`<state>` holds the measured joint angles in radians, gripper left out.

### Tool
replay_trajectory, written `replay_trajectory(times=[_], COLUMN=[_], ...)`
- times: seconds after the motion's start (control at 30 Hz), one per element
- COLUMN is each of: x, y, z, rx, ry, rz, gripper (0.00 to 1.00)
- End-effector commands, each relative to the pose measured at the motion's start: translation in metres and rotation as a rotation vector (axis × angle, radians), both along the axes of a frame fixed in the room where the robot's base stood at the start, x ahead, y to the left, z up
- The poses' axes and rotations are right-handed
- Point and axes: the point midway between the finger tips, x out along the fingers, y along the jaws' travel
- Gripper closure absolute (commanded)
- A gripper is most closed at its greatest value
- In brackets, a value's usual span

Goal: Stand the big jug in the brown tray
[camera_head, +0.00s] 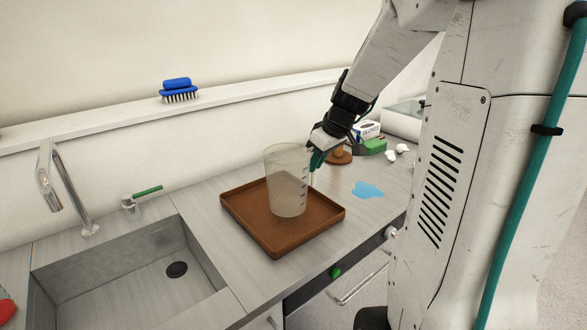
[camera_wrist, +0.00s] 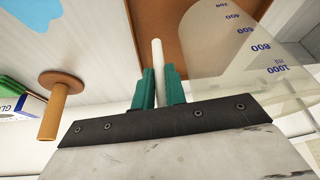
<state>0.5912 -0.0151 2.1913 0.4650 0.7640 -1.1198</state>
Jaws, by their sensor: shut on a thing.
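The big jug (camera_head: 287,182) is a clear, graduated plastic jug, upright over the middle of the brown tray (camera_head: 276,246). Its base lies within the tray's rim in the picture; I cannot tell whether it touches the tray floor. My gripper (camera_head: 317,158) is at the jug's right side. In the wrist view, the teal fingers of my gripper (camera_wrist: 159,88) are shut on the jug's pale handle (camera_wrist: 158,62). The jug's marked wall (camera_wrist: 235,50) shows beside them, with the tray (camera_wrist: 150,25) behind.
A sink (camera_head: 150,285) with a tap (camera_head: 65,185) is left of the tray. A blue puddle (camera_head: 368,189) lies to its right. Behind are a brown stand with a peg (camera_head: 340,155), a glove box (camera_head: 367,130) and a green item (camera_head: 375,146). A blue brush (camera_head: 178,88) sits on the ledge.

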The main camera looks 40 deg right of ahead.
Motion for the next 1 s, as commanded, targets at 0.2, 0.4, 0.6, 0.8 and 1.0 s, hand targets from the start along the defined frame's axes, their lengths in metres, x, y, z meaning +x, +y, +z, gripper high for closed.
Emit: replay_trajectory(times=[0.2,0.4,0.6,0.8,1.0], x=[0.015,0.017,0.017,0.017,0.017], y=[-0.003,-0.004,-0.004,-0.004,-0.004], z=[-0.001,-0.03,-0.037,-0.039,-0.04], rx=[0.0,0.003,-0.001,0.0,0.0], ry=[0.0,0.003,-0.001,0.0,0.0], rz=[0.001,0.0,0.0,0.001,0.001], gripper=[1.0,1.0,1.0,1.0,0.65])
